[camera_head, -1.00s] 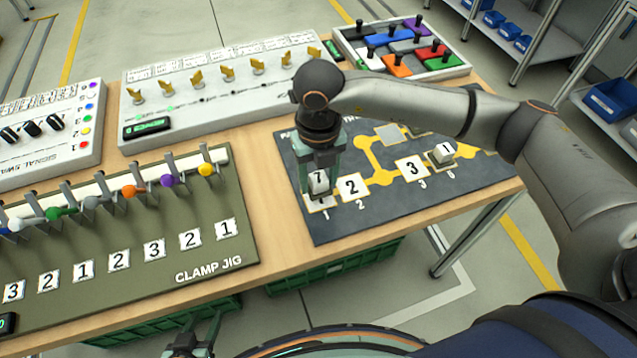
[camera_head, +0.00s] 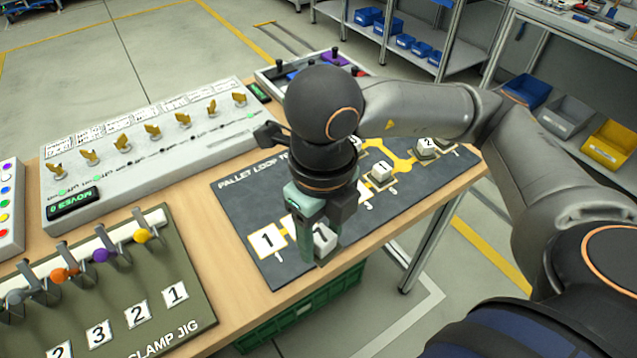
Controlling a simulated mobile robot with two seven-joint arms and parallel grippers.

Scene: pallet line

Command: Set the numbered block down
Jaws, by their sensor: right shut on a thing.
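My right gripper (camera_head: 322,234) is shut on a small white block (camera_head: 325,242), low over the front part of the dark pallet loop board (camera_head: 240,205). No number on the block is legible now. Whether it touches the board is hard to tell. A square printed 1 (camera_head: 267,240) lies uncovered just left of the gripper. My wrist and fingers hide the board's middle. My left gripper is out of view.
The clamp jig (camera_head: 190,290) lies at the left front. A grey panel with gold levers (camera_head: 130,165) stands behind it. A tray of coloured pieces (camera_head: 265,75) is partly hidden behind my arm. A green crate (camera_head: 300,318) is below the table edge.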

